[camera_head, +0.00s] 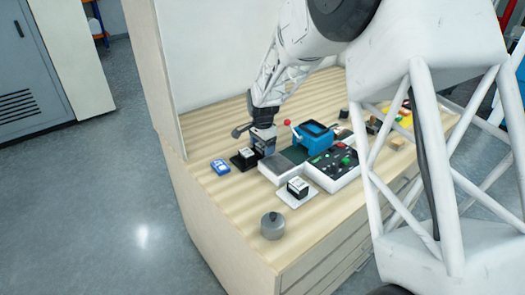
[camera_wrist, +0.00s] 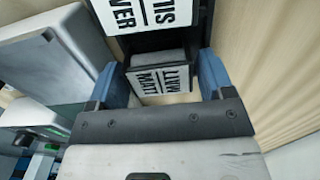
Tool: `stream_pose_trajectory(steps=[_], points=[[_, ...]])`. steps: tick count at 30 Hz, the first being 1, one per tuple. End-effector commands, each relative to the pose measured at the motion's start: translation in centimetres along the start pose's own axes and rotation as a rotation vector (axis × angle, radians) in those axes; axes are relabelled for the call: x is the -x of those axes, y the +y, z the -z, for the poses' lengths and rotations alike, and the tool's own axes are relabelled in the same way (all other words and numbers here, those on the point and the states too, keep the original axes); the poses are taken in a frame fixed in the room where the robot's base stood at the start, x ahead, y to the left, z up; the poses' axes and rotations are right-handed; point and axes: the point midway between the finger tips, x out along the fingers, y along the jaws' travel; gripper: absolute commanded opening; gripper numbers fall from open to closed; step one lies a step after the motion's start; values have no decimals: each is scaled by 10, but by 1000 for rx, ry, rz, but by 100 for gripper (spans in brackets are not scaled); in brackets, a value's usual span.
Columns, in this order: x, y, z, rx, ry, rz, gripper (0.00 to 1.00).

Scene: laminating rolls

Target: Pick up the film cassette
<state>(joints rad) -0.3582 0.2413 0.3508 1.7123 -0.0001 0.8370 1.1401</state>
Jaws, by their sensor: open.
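A black block with a white label, which looks like the film cassette (camera_head: 246,153), sits at the left of the worktop, right beside my gripper (camera_head: 264,146). In the wrist view, my gripper's two blue fingers (camera_wrist: 163,70) are apart. A dark block with a white label (camera_wrist: 160,82), lettered upside down and seeming to read MATT, lies between them. Beyond it is a black part with a larger white label, seemingly reading SILVER (camera_wrist: 150,14). I cannot tell whether both labels belong to one cassette, or whether the fingers touch it. A similar block (camera_head: 298,186) sits on a white plate.
A blue item (camera_head: 220,166) lies to the left. A grey lidded pot (camera_head: 273,226) stands near the front. A grey-topped unit (camera_head: 279,168), a blue machine (camera_head: 313,136) and a control panel (camera_head: 333,163) crowd the right side. The front-left worktop is clear.

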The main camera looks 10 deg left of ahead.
Motion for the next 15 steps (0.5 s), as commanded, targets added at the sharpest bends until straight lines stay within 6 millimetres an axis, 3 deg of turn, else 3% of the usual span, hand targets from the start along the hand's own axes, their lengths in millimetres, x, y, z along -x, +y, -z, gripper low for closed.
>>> stream_pose_trajectory(steps=[8, 15], points=[[0, 0, 0, 0, 0, 0, 74], [0, 0, 0, 0, 0, 0, 41]])
